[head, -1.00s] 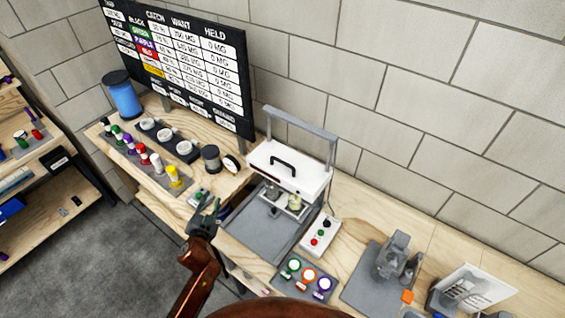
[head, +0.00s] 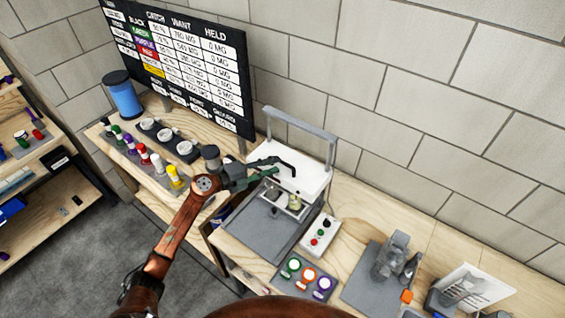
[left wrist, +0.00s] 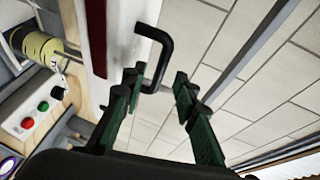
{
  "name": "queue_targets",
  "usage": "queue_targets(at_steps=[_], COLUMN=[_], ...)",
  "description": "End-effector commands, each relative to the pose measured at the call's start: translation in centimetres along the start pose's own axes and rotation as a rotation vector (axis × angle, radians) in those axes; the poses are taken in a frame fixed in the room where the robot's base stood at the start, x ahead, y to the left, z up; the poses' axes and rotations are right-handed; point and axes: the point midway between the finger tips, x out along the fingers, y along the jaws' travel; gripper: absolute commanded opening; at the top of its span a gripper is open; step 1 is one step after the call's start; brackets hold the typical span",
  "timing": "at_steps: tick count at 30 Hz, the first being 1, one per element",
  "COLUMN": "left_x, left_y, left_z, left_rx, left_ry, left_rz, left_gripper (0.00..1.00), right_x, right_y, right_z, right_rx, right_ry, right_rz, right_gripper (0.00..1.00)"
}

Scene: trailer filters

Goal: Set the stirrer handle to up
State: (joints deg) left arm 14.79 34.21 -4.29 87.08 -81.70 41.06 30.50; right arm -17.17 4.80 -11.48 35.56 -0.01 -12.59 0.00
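The stirrer is a white box (head: 309,178) on a grey frame (head: 300,124) standing on the bench. Its black bar handle (head: 287,164) is on the box and also shows in the left wrist view (left wrist: 165,52). My left gripper (head: 275,166) is at the handle in the head view, its fingers partly over it. In the left wrist view the green fingers of the left gripper (left wrist: 158,95) are apart, with the handle's end close to the left finger. I cannot tell whether they touch. My right gripper is not in view.
A control box with red and green buttons (head: 319,237) stands right of the stirrer. A panel with several coloured rings (head: 305,280) lies in front. Several coloured vials (head: 155,163) stand at left. A black chart board (head: 185,60) stands behind.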

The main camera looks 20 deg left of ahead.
Motion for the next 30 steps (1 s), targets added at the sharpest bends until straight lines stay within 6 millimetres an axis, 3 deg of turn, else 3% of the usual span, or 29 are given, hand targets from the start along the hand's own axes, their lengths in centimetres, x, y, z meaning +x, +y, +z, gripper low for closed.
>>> queue_targets(at_steps=[3, 9, 20, 30], left_x=[2.0, 4.0, 4.5, 4.5], left_y=[-0.2, -0.1, 0.0, 0.0], left_z=[0.0, 0.0, 0.0, 0.0], left_rx=[-0.001, -0.002, -0.001, -0.001], left_ry=[0.0, -0.001, -0.002, -0.002], left_rz=[-0.002, -0.003, -0.002, -0.002], left_gripper=[0.27, 0.27, 0.27, 0.03], right_x=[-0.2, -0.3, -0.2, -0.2], right_y=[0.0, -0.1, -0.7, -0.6], right_z=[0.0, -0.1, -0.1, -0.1], right_rx=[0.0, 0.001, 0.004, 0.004], right_ry=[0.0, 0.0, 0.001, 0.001], right_rz=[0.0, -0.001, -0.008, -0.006], right_gripper=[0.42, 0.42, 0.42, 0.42])
